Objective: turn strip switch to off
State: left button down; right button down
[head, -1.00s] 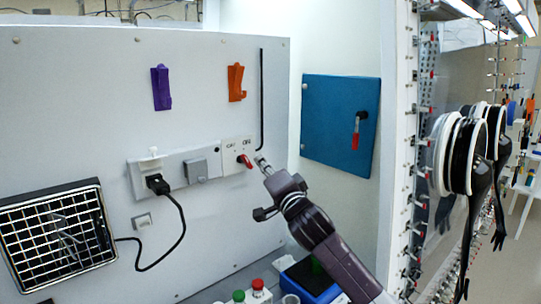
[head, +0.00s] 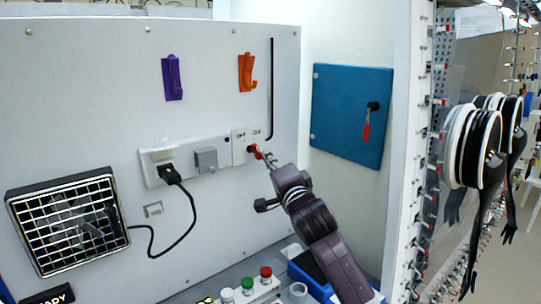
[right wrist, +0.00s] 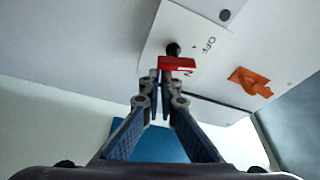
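The strip switch is a red lever (head: 255,152) on a white plate (head: 240,148) at the right end of the power strip, with OFF and ON lettering above it. In the right wrist view the red lever (right wrist: 178,63) stands out from a dark pivot beside the OFF lettering. My right gripper (head: 268,158) is at the lever from the lower right. In the right wrist view its fingertips (right wrist: 162,76) are close together and just at the lever, with nothing visibly held; whether they touch it is unclear. My left gripper is not in view.
A black plug (head: 170,174) with a cord sits in the strip (head: 184,163), left of a grey cover (head: 206,159). Purple (head: 172,78) and orange (head: 247,72) hooks hang above. A blue panel (head: 350,118) is on the right wall. Capped bottles (head: 247,285) and a blue box (head: 305,272) stand below.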

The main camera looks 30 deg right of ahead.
jog(key=shift+a+f+m+p, duration=0.2)
jog(key=shift+a+m+p, duration=0.15)
jog(key=shift+a+m, duration=0.05)
jog(key=shift+a, duration=0.2)
jog(key=shift+d, duration=0.1)
dwell(0.6)
